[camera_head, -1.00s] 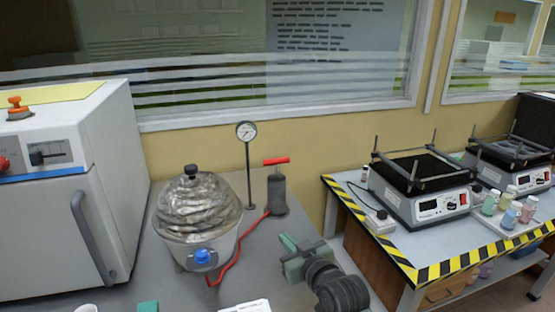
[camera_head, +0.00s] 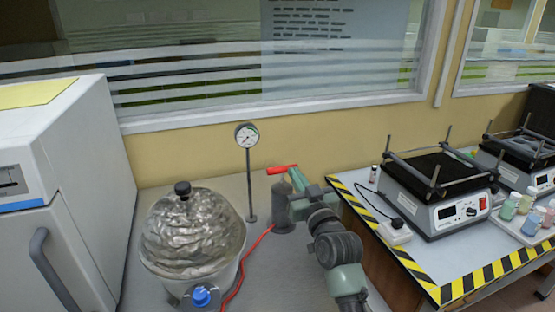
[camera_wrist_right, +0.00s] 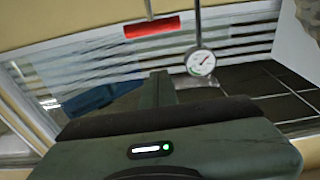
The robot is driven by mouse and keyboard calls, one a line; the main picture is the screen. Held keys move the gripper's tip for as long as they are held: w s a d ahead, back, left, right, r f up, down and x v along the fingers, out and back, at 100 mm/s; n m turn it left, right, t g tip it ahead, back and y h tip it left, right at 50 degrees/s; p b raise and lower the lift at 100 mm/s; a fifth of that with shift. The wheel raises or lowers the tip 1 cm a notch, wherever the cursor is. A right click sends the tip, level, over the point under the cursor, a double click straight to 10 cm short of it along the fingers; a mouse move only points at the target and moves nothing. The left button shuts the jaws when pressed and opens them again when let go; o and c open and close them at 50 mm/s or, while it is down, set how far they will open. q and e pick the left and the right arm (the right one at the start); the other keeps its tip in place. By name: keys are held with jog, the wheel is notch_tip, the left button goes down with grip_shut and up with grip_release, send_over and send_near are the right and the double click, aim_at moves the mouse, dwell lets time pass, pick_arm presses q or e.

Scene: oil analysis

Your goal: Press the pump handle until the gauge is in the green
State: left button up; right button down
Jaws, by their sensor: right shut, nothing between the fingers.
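The pump (camera_head: 280,208) is a dark grey cylinder with a red T-shaped handle (camera_head: 283,169) on top, standing on the grey bench. The handle also shows in the right wrist view (camera_wrist_right: 152,27). The round white gauge (camera_head: 246,135) stands on a thin post left of the pump, and its face shows in the right wrist view (camera_wrist_right: 201,62). Its needle is too small to read against a green zone. My right gripper (camera_head: 297,178) is shut and empty, close beside the handle at its right; in the wrist view a gap shows between fingers and handle. My left gripper is out of view.
A bowl-like vessel (camera_head: 192,238) with a crumpled silver cover stands left of the pump, with a red hose (camera_head: 250,255) between them. A white oven-like cabinet (camera_head: 85,180) fills the left. A table with striped edges (camera_head: 445,291) and a hotplate-like device (camera_head: 440,205) is at right.

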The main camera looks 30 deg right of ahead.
jog(key=r+p, duration=0.2)
send_over(282, 170)
jog(key=f, duration=0.3)
jog(key=shift+s, duration=0.4)
jog(key=shift+s+f, duration=0.25)
jog(key=shift+f, duration=0.4)
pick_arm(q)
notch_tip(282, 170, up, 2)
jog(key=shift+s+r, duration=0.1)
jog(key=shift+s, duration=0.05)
